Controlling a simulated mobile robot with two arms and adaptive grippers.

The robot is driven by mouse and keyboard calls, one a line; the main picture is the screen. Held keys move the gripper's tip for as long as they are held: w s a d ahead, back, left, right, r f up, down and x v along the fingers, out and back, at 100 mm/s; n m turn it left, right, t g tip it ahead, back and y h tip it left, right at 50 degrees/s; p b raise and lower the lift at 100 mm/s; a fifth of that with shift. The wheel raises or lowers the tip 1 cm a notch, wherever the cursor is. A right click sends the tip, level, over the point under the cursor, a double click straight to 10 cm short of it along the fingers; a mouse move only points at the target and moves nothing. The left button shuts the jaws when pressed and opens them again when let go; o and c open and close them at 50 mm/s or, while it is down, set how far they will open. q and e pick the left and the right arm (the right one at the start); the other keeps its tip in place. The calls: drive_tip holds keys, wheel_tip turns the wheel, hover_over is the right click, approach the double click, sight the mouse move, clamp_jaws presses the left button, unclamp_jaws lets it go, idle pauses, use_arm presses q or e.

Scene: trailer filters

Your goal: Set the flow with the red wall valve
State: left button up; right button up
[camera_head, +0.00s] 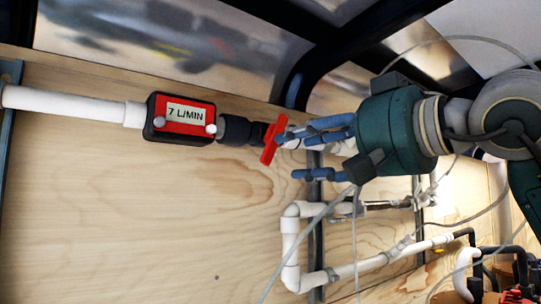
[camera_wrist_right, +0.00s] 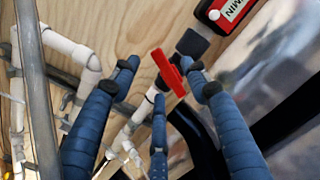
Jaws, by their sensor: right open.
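The red valve handle (camera_head: 272,140) sits on the white pipe along the wooden wall, just right of a black fitting (camera_head: 238,130). A red and black flow meter (camera_head: 181,116) left of it reads "7 L/MIN". My right gripper (camera_head: 296,154) is open with its blue fingers pointing at the handle from the right. In the right wrist view the red handle (camera_wrist_right: 168,72) shows between the spread fingertips (camera_wrist_right: 165,85). It looks close to them; I cannot tell whether any finger touches it. My left gripper is not in view.
A white pipe loop (camera_head: 290,240) runs along the wall below my gripper. A grey vertical strut (camera_head: 315,215) stands behind it. Thin grey cables (camera_head: 300,245) hang near my arm. Red and black equipment (camera_head: 515,295) is at the lower right. The wall at lower left is bare.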

sight(273, 155)
drive_tip(key=p+x, duration=0.1)
drive_tip(key=x, duration=0.2)
drive_tip(key=p+x, duration=0.2)
drive_tip(key=x, duration=0.1)
drive_tip(key=p+x, duration=0.1)
drive_tip(key=x, duration=0.2)
drive_tip(key=shift+w+d+r, duration=0.3)
drive_tip(key=shift+w+r, duration=0.05)
drive_tip(key=shift+w, duration=0.1)
drive_tip(key=shift+w+a+f+p, duration=0.15)
drive_tip(key=shift+w+a+p, duration=0.2)
drive_tip(key=shift+w, duration=0.2)
clamp_jaws()
